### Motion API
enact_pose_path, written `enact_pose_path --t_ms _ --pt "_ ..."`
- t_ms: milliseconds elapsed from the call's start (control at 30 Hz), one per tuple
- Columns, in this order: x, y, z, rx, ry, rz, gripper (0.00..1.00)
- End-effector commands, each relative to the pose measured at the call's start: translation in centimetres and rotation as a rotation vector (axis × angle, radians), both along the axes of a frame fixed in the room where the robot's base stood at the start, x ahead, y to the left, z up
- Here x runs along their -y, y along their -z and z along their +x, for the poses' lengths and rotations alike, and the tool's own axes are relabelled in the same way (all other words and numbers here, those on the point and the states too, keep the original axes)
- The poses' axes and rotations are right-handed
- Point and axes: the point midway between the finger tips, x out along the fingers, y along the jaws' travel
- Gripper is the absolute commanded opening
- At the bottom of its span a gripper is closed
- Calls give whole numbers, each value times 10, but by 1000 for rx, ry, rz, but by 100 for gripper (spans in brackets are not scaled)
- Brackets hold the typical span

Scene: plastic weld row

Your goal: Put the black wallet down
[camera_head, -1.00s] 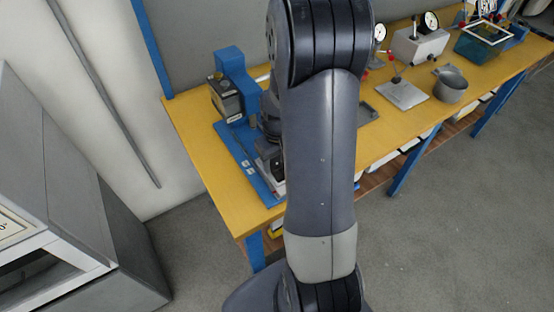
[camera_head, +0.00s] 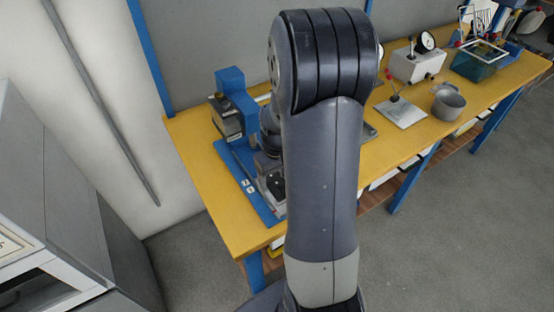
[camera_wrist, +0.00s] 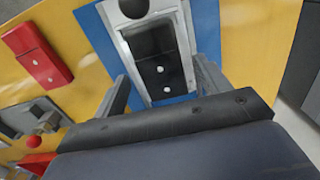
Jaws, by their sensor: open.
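My gripper (camera_wrist: 161,72) is open in the wrist view, with one finger on each side of a metal fixture (camera_wrist: 129,45). Between the fingers, in the fixture, lies a flat black piece (camera_wrist: 157,73) with two white dots. It may be the black wallet, but I cannot tell for sure. I cannot tell whether the fingers touch the fixture. In the head view the black piece (camera_head: 277,181) shows beside my arm, on the blue base of a press. My arm hides the gripper there.
The blue press (camera_head: 231,90) stands at the left end of the yellow bench (camera_head: 192,150). A red block (camera_wrist: 38,55) lies left of the fixture in the wrist view. A metal pot (camera_head: 448,105) and gauges stand farther right. A grey cabinet (camera_head: 60,200) is at left.

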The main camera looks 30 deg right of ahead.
Motion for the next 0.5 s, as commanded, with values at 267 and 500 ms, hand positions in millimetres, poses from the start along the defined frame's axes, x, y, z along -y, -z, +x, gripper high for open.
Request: enact_pose_path --t_ms 267,500 --pt "0 -62 1 7 0 -3 72" --pt "0 -97 0 3 0 -1 72"
